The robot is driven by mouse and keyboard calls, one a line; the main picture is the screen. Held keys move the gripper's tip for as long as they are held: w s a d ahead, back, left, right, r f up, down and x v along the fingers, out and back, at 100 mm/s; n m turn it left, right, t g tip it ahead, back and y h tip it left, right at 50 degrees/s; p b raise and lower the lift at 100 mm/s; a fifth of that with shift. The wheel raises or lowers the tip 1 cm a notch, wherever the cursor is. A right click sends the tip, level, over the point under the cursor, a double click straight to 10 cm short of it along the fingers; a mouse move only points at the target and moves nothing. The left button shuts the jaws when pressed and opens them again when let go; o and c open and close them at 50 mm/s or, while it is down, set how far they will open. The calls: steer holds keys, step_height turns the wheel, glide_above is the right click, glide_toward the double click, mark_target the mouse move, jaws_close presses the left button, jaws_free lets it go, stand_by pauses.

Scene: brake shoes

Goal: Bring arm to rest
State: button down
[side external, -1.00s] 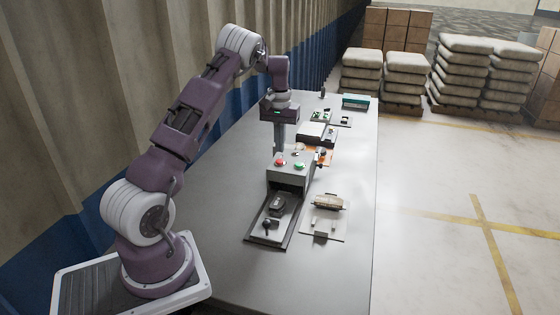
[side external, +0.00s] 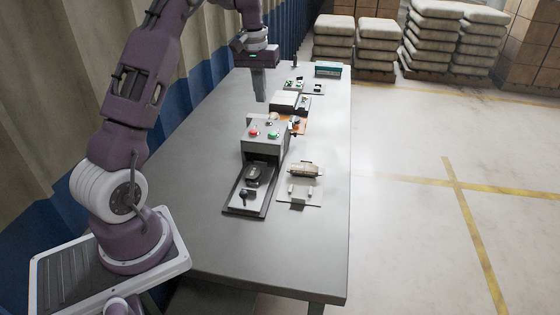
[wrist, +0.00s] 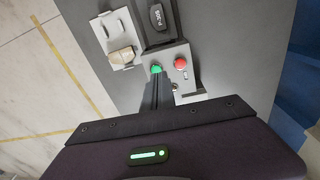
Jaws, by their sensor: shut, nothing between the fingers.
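My gripper (side external: 260,97) hangs pointing down over the table (side external: 215,140), behind and a little left of the grey box (side external: 264,137). Its fingers are together with nothing between them. In the wrist view my gripper (wrist: 156,103) points toward the box with its green button (wrist: 156,69) and red button (wrist: 180,62). It appears apart from the box and the table top.
A dark tray (side external: 240,207) holding a black part juts from the box's front. A light plate (side external: 299,190) with a cylindrical part lies to its right. Behind stand small fixtures and a teal box (side external: 328,69). The table's left side is clear.

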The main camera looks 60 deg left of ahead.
steer(key=s+d+r+m+t, duration=0.1)
steer(key=s+d+r+m, duration=0.1)
steer(key=s+d+r, duration=0.6)
steer(key=s+d+r+m+t, duration=0.2)
steer(key=d+r, duration=0.2)
steer(key=d, duration=0.8)
steer(key=s+d+f+m+t, duration=0.1)
steer(key=s+d+m, duration=0.1)
steer(key=s+d, duration=0.3)
steer(key=s+d+f+m, duration=0.2)
steer(key=s+d, duration=0.3)
steer(key=s, duration=0.6)
steer(key=shift+s+d+f+t, duration=0.15)
steer(key=shift+t, duration=0.25)
